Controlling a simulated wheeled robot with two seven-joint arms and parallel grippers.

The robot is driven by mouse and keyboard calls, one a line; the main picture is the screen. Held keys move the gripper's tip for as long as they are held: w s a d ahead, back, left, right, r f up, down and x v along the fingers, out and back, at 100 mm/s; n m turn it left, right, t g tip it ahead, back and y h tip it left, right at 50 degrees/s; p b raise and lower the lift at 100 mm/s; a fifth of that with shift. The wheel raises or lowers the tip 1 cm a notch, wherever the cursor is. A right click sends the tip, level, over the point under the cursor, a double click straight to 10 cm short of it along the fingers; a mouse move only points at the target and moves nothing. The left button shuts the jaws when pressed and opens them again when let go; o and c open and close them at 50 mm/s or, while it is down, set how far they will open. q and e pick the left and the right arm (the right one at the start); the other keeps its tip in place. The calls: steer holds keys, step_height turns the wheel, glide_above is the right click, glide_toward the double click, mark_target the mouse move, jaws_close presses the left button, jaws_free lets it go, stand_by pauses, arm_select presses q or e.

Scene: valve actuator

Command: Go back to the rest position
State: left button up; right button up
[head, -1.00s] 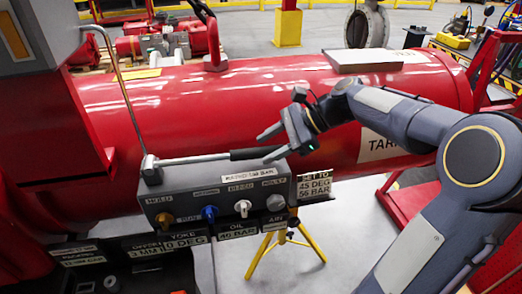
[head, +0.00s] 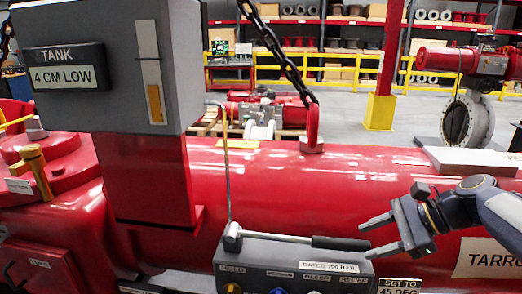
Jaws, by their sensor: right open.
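My right gripper (head: 367,240) comes in from the right and is open and empty. Its two fingers point left, one above and one below the dark grip end of the pump lever (head: 340,243) in the picture. I cannot tell how far apart they are in depth. The lever lies nearly level over the grey control block (head: 290,262), which carries labels and coloured knobs cut by the lower edge. My left gripper is not in view.
The large red cylinder (head: 270,185) lies behind the lever and arm. A grey tank box (head: 105,65) reading "4 CM LOW" stands at left. A chain (head: 280,50) hangs to a red lifting lug (head: 312,125). A light plate (head: 475,160) lies on the cylinder at right.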

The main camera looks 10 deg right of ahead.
steer(key=s+a+f+n+h, duration=0.1)
steer(key=s+a+f+n, duration=0.2)
steer(key=s+n, duration=0.2)
steer(key=s+a+f+n+h, duration=0.2)
steer(key=s+a+f+n, duration=0.1)
steer(key=s+n, duration=0.3)
steer(key=s+a+f+n+t+h, duration=0.1)
steer(key=s+a+f+n+h, duration=0.1)
steer(key=s+f+n, duration=0.3)
steer(key=s+n, duration=0.1)
steer(key=s, duration=0.2)
steer(key=shift+a, duration=0.4)
